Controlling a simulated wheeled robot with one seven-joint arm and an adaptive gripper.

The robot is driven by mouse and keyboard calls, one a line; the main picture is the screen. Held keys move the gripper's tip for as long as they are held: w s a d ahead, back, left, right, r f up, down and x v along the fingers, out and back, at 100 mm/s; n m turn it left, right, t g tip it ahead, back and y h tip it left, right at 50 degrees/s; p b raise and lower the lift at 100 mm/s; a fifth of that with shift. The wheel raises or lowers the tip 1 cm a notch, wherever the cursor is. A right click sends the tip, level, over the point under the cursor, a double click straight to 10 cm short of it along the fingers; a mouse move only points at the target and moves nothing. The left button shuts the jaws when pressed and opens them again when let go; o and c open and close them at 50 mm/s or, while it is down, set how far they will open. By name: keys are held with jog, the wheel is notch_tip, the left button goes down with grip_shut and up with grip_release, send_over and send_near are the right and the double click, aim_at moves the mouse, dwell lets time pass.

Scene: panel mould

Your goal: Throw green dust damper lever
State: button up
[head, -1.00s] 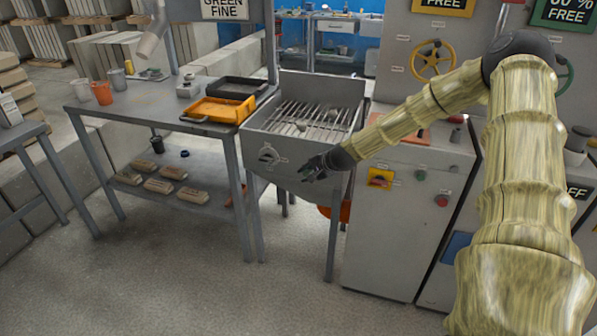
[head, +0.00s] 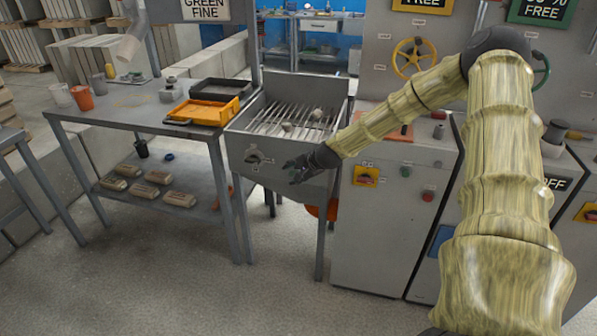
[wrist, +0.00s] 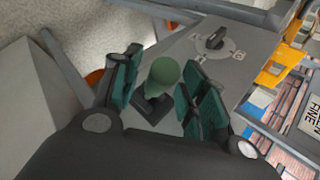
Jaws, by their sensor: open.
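The green lever (wrist: 164,76) has a rounded green knob and stands on a dark square mount on the grey front panel (wrist: 185,50) of the grated bench. In the wrist view it sits between the two teal-padded fingers of my gripper, with a gap visible on the right side. My gripper (head: 297,169) is open at the right part of that panel in the head view, where it hides the lever. I cannot tell whether a finger touches the knob. A dark rotary dial (wrist: 215,39) is on the same panel, beyond the lever; the head view shows it too (head: 253,157).
A table (head: 135,118) with an orange tray (head: 205,111) is on the left. Bench legs and an orange object (head: 320,211) are below. The floor in front is clear.

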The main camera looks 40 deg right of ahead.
jog(key=v, duration=1.2)
dwell(0.5)
jog(key=shift+d, duration=0.1)
dwell(0.6)
jog(key=s+a+f+n+g+h, duration=0.1)
jog(key=s+a+f+n+g, duration=0.3)
jog(key=s+a+f, duration=0.55)
jog(key=s+a+f+n+g, duration=0.1)
jog(key=s+a+f+n, duration=0.55)
jog(key=a+f, duration=0.45)
jog(key=s+a+f+n+g, duration=0.2)
jog(key=s+a+f, duration=0.4)
jog(key=s, duration=0.6)
jog(key=s+a+f+n+g, duration=0.2)
jog(key=s+a+f+n, duration=0.2)
jog(key=s, duration=0.9)
jog(key=shift+a+f+n, duration=0.35)
jog(key=shift+a+f, duration=0.5)
jog(key=shift+a, duration=0.35)
jog(key=shift+w, duration=0.1)
jog(key=shift+c, duration=0.2)
jog(key=shift+d, duration=0.1)
jog(key=shift+c, duration=0.6)
